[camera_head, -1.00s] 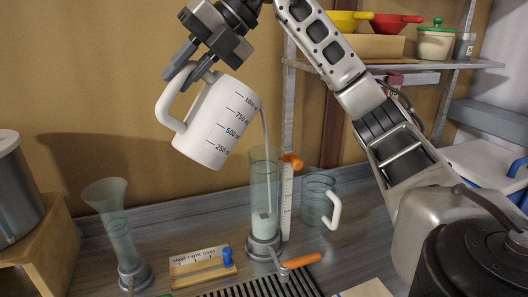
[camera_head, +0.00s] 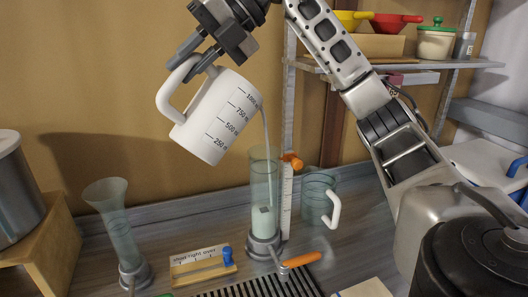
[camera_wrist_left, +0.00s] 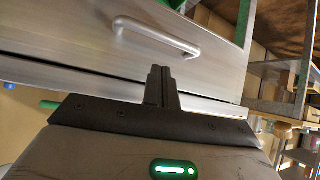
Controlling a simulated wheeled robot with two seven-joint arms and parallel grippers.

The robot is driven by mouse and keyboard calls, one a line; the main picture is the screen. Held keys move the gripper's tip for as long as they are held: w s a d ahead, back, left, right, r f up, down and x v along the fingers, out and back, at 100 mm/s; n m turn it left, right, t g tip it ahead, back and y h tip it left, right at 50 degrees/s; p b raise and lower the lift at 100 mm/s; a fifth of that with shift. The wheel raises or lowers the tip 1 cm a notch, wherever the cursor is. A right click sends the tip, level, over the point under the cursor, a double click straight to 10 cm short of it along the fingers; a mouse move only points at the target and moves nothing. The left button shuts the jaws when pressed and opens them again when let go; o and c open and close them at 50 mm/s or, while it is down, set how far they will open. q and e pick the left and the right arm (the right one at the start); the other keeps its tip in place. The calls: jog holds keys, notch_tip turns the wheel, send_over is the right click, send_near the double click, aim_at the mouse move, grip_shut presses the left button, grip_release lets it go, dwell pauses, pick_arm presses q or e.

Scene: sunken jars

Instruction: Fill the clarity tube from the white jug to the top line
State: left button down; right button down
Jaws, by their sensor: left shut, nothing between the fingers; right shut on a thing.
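The white jug (camera_head: 215,120) with printed volume marks hangs tilted to the right in the head view. My right gripper (camera_head: 190,62) is shut on its handle. A thin pale stream runs from the jug's lip down into the clarity tube (camera_head: 264,185). The tube stands upright in a grey base, with cloudy pale liquid in its lower part and a small grey block showing inside. A scale strip with an orange clamp (camera_head: 292,161) stands beside the tube. My left gripper (camera_wrist_left: 160,72) is shut and empty, in front of a metal drawer in the left wrist view.
A clear mug with a white handle (camera_head: 318,197) stands right of the tube. A flared glass (camera_head: 112,215) stands at left. An orange-handled valve (camera_head: 302,259), a labelled wooden block (camera_head: 200,264) and a black grate (camera_head: 265,287) lie in front. A shelf (camera_head: 420,66) is behind my right arm.

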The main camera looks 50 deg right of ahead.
jog(key=shift+s+d+r+t+y, duration=0.1)
jog(key=shift+d+r+t+y, duration=0.2)
jog(key=shift+d+r+y, duration=0.5)
dwell(0.5)
jog(key=shift+s+d+r+m+y+p, duration=0.15)
jog(key=shift+d+r+m+y+p, duration=0.2)
jog(key=shift+d+r+y, duration=0.65)
dwell(3.1)
